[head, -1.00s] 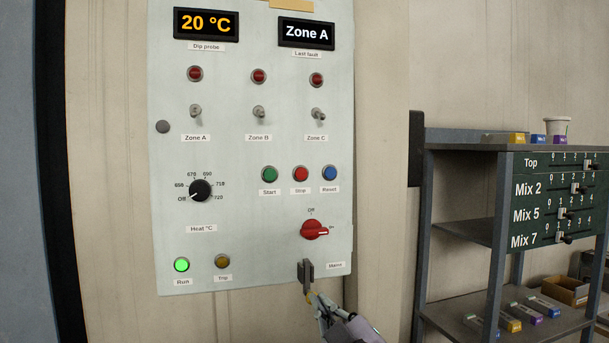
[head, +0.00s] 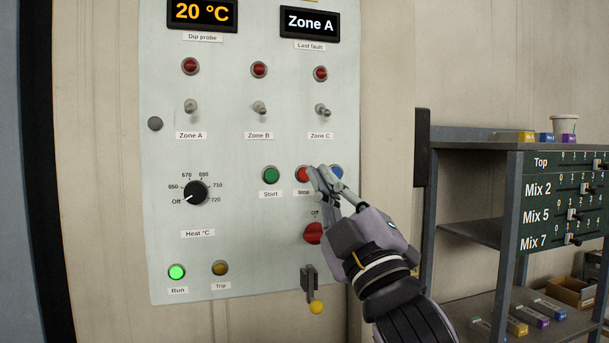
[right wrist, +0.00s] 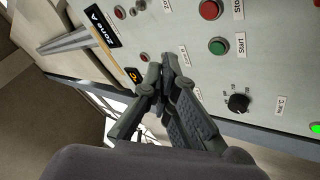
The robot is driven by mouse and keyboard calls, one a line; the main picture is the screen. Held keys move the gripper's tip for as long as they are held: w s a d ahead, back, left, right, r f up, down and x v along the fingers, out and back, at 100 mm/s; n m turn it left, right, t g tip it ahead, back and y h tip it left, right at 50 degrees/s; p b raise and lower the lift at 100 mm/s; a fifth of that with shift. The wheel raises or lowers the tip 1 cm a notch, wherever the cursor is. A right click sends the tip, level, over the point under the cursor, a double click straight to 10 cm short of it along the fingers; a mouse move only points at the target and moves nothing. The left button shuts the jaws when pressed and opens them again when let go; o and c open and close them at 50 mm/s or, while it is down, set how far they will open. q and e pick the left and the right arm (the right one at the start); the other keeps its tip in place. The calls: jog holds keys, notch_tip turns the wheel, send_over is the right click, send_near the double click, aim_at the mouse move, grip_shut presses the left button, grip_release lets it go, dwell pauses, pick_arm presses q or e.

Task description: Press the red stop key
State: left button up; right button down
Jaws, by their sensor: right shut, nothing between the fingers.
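The red stop key (head: 303,174) is on the pale wall panel, between the green start key (head: 270,175) and the blue reset key (head: 337,171). My right gripper (head: 318,175) is shut and empty. Its tips overlap the stop key's right edge in the head view and partly cover the reset key; I cannot tell whether they touch the panel. In the right wrist view the stop key (right wrist: 210,10) is at the top, clear of the shut fingers (right wrist: 168,62), with the start key (right wrist: 218,46) beside it. My left gripper is not in view.
The red mains knob (head: 313,233) is partly hidden by my right gripper. The run lamp (head: 177,272) glows green. A grey shelf unit (head: 480,140) stands to the right.

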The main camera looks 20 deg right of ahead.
aim_at(304, 174)
jog(key=w, duration=0.8)
jog(key=shift+w+a, duration=0.2)
jog(key=shift+w, duration=0.2)
jog(key=shift+w, duration=0.1)
dwell(1.1)
jog(key=shift+w, duration=0.3)
jog(key=shift+w, duration=0.4)
dwell(0.6)
jog(key=shift+s, duration=0.8)
